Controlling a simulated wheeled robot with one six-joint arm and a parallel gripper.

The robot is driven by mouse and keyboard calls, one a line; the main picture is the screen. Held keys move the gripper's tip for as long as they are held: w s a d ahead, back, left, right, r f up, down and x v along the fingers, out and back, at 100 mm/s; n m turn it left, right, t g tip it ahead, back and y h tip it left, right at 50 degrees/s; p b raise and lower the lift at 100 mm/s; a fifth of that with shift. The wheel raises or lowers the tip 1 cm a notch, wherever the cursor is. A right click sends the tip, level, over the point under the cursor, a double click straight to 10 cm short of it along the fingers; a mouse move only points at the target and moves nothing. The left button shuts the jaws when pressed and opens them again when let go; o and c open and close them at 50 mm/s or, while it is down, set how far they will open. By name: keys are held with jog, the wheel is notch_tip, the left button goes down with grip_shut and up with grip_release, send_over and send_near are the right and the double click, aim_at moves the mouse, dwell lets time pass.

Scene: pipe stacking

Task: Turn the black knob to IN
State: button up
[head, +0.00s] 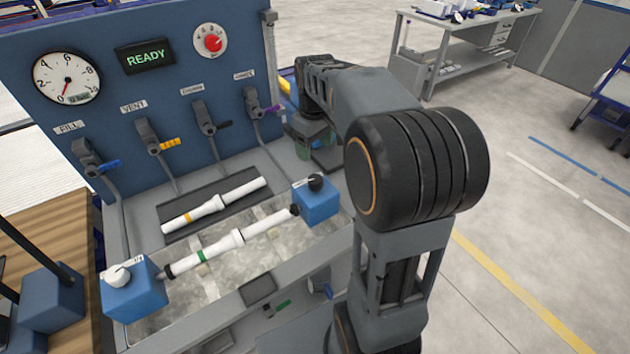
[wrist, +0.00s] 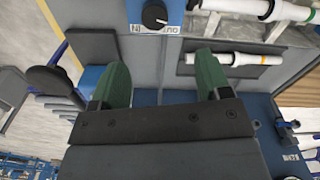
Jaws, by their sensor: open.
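The black knob (head: 316,183) sits on top of the blue block at the right end of the bench. In the wrist view the knob (wrist: 155,15) is at the top middle, with a white label (wrist: 155,29) beside it and a small pale pointer mark. The label lettering appears upside down; which word the mark points to is hard to tell. My gripper (wrist: 161,72) is open and empty, its green fingers apart, short of the knob and not touching it.
A white knob (head: 117,275) sits on the left blue block (head: 136,292). White pipes (head: 225,245) run between the blocks and lie in a dark tray (head: 170,236). The blue panel (head: 95,30) behind carries a gauge, a READY display, a red knob and several valve levers.

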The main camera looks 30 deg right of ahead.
aim_at(316, 179)
jog(key=f, duration=0.9)
jog(key=w+d+f, duration=0.1)
jog(key=f, duration=0.4)
jog(key=shift+f, duration=0.1)
jog(key=c, duration=0.9)
